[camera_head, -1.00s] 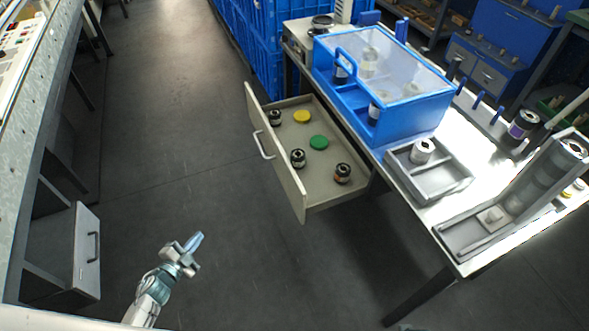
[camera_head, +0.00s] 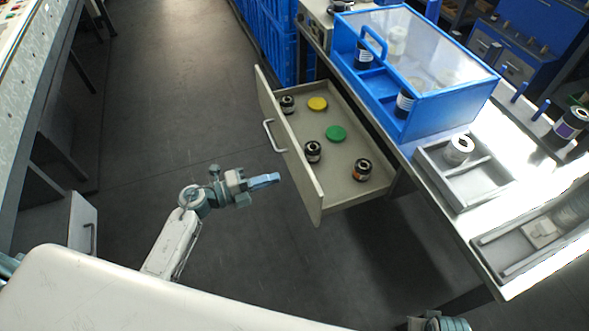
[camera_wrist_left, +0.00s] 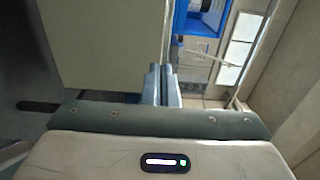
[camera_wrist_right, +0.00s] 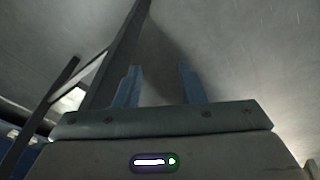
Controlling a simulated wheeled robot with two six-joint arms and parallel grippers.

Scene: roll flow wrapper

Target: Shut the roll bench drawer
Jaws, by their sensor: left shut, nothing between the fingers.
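The roll bench drawer (camera_head: 352,196) is pulled out from the bench in the head view. It holds several dark rolls, a yellow disc (camera_head: 317,103) and a green disc (camera_head: 336,132). Its front panel (camera_head: 293,160) carries a pale bar handle (camera_head: 272,136). My left gripper (camera_head: 278,178) is shut and empty, just left of the panel's near part, and appears apart from it. In the left wrist view its fingers (camera_wrist_left: 161,84) are together beside a large beige surface. My right gripper (camera_wrist_right: 157,85) shows two spaced fingers with nothing between them in the right wrist view.
The bench (camera_head: 425,195) carries a blue bin with a clear lid (camera_head: 440,100) and a grey tray (camera_head: 470,195). Blue crates (camera_head: 275,40) stand behind the drawer. Another bench unit with a drawer (camera_head: 83,225) is at left. Open floor (camera_head: 180,110) lies between.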

